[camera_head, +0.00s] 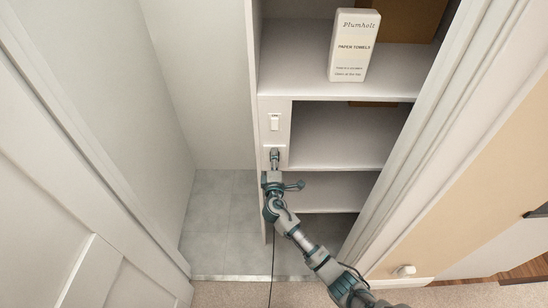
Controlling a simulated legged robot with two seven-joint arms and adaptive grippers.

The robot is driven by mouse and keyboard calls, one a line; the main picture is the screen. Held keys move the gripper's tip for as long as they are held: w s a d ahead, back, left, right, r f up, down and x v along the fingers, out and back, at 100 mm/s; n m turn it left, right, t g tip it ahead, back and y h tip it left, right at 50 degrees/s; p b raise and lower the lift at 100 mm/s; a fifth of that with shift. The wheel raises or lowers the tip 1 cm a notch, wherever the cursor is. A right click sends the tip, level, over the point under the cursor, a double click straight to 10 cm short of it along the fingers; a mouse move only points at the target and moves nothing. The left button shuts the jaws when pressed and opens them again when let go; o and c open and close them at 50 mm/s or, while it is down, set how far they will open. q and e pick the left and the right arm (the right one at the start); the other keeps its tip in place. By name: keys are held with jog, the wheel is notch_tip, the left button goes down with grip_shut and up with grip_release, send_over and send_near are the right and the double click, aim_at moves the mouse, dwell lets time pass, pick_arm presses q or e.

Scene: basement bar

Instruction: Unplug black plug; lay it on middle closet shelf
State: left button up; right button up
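My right gripper (275,155) reaches in from the lower right, its fingertips at a pale plate (283,149) on the closet's front panel, below a white switch (274,122). The black plug cannot be made out; the gripper covers that spot. A thin dark cord (271,270) hangs from below the gripper to the floor. At this size I cannot tell whether the fingers are shut on the plug. My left gripper is not in view.
A white paper towels box (353,47) stands on the shelf above, with a brown box (407,15) behind it. A lower shelf (335,190) is below. The door frame (420,140) bounds the closet at right, and a white door (60,170) is at left.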

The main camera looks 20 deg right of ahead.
jog(key=shift+r, duration=0.1)
dwell(0.7)
grip_shut()
jog(key=shift+s, duration=0.15)
jog(key=shift+p+v, duration=1)
jog(key=shift+v, duration=1.85)
